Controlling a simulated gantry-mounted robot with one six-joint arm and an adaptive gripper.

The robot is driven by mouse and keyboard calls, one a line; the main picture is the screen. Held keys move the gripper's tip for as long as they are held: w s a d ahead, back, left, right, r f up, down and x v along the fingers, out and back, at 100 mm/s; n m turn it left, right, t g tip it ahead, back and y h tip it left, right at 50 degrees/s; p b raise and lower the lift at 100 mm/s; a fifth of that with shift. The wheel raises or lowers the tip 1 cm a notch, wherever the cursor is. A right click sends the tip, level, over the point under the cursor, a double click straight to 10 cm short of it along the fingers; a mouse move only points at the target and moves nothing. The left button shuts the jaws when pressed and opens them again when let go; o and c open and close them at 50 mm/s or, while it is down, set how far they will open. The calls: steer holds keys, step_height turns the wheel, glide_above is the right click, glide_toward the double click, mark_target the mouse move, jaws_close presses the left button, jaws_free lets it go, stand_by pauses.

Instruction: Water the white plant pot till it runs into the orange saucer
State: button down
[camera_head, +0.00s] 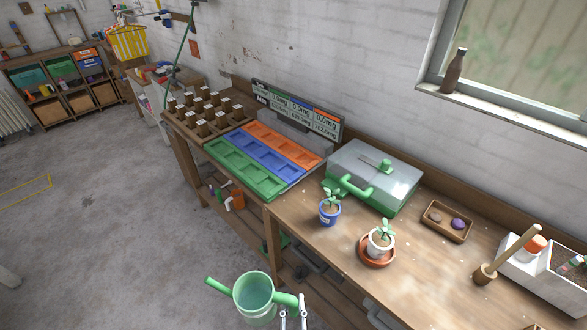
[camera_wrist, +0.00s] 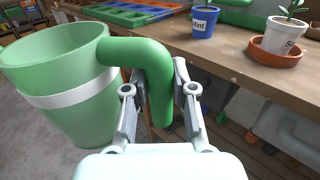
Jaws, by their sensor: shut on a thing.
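A white plant pot (camera_head: 380,242) with a small green plant stands upright in an orange saucer (camera_head: 372,260) on the wooden bench. In the wrist view the white pot (camera_wrist: 284,36) and the orange saucer (camera_wrist: 272,56) show at the top right. A green watering can (camera_head: 253,297) hangs over the floor in front of the bench, roughly upright, its spout (camera_head: 217,286) pointing left. My gripper (camera_wrist: 160,95) is shut on the can's green handle (camera_wrist: 140,58). The can (camera_wrist: 62,85) fills the left of the wrist view. The inside of the saucer is mostly hidden.
A blue pot (camera_head: 329,214) with a plant stands left of the white one. Behind are a grey-green box (camera_head: 372,176) and a wooden tray (camera_head: 446,222). A wooden-handled tool (camera_head: 505,256) stands right. The bench's front edge (camera_head: 325,270) lies between can and pots.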

step_height(320, 180, up, 24)
steer(key=p, duration=2.1)
steer(key=shift+r+p, duration=0.2)
steer(key=shift+p, duration=0.1)
